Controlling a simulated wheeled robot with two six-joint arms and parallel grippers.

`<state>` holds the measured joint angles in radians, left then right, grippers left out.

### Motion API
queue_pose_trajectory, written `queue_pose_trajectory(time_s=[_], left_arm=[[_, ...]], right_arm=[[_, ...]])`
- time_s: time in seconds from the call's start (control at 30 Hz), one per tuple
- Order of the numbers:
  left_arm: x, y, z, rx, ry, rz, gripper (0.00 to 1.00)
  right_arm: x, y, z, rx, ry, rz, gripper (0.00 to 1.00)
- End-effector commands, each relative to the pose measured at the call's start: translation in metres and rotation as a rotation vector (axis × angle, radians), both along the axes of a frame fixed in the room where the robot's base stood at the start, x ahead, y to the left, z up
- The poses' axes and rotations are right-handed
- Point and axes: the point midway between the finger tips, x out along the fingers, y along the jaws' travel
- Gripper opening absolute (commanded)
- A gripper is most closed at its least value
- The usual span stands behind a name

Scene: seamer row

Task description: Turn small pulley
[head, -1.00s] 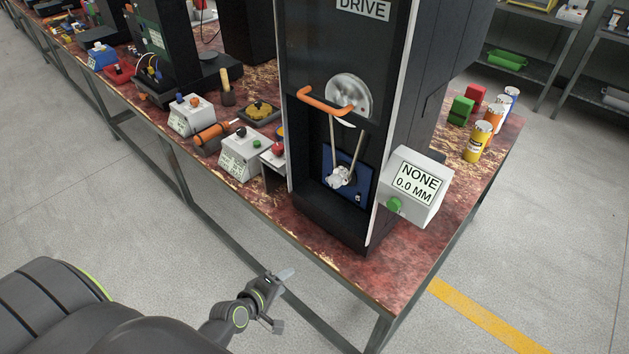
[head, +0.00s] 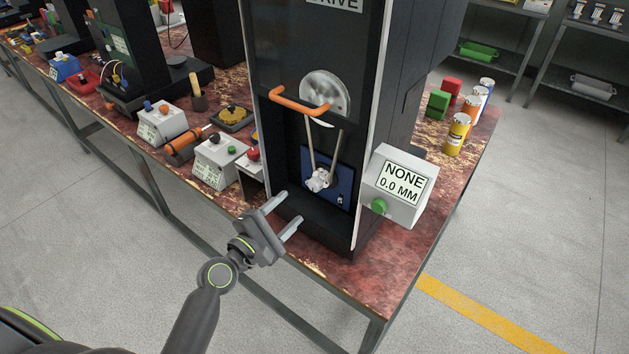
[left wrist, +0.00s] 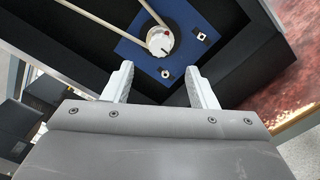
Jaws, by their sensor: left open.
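The small pulley (head: 318,180) is a light metal wheel low inside the black drive cabinet, on a blue plate (head: 343,187). A pale belt (head: 309,150) runs from it up to the large grey pulley (head: 325,93). In the left wrist view the small pulley (left wrist: 160,41) shows a red mark and a dark mark on its face, beyond my fingers. My left gripper (head: 284,213) is open and empty, in front of the cabinet's lower opening and below and left of the small pulley, apart from it. My right gripper is not in view.
An orange handle (head: 298,101) crosses the cabinet front above the belt. A grey box (head: 398,185) reading NONE 0.0 MM, with a green button, stands at the cabinet's right. Control boxes (head: 218,160) stand on the left; coloured cans (head: 457,134) stand at the right.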

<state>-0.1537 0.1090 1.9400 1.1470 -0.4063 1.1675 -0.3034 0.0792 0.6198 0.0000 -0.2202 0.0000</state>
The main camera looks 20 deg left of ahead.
Motion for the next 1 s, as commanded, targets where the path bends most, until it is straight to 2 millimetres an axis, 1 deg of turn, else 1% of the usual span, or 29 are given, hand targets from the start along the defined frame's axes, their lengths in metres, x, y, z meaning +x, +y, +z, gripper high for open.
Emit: queue_pose_trajectory(time_s=[0.03, 0.3, 0.5, 0.7, 0.97, 1.0], left_arm=[[0.011, -0.004, 0.002, 0.0, -0.001, 0.0, 0.52], [0.063, -0.023, 0.001, 0.001, 0.0, 0.0, 0.52], [0.09, -0.032, 0.0, 0.002, 0.0, 0.001, 0.52], [0.101, -0.036, -0.001, 0.002, 0.0, 0.002, 0.52], [0.102, -0.037, -0.001, 0.003, 0.0, 0.002, 0.52], [0.102, -0.037, -0.001, 0.003, 0.0, 0.002, 0.5]], right_arm=[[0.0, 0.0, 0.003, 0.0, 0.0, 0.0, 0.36], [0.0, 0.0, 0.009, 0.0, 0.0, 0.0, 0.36], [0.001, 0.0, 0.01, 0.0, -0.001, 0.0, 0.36], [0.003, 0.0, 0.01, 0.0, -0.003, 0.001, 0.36], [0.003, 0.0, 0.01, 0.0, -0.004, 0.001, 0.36], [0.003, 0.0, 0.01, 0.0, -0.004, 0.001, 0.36]])
